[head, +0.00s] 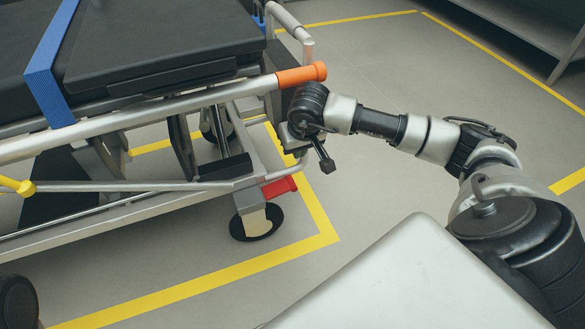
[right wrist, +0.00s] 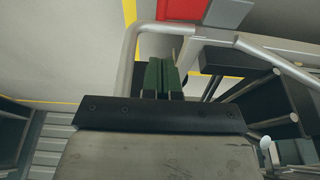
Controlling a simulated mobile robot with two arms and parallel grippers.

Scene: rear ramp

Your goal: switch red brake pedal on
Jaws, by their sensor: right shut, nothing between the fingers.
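The red brake pedal (head: 280,187) sits low at the near right corner of the stretcher, just above a caster wheel. It also shows in the right wrist view (right wrist: 183,9), cut off by the top edge. My right gripper (head: 296,152) hangs above the pedal beside the stretcher's end, partly hidden by my wrist. In the right wrist view, its dark green fingers (right wrist: 162,76) are shut together and empty. They point toward the pedal, with a visible gap between. My left gripper is not in view.
The stretcher's rail ends in an orange grip (head: 301,75) close to my right wrist. The caster wheel (head: 257,221) stands below the pedal. A bent metal tube (right wrist: 130,60) is near the fingers. Open floor lies right of the yellow line (head: 319,213).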

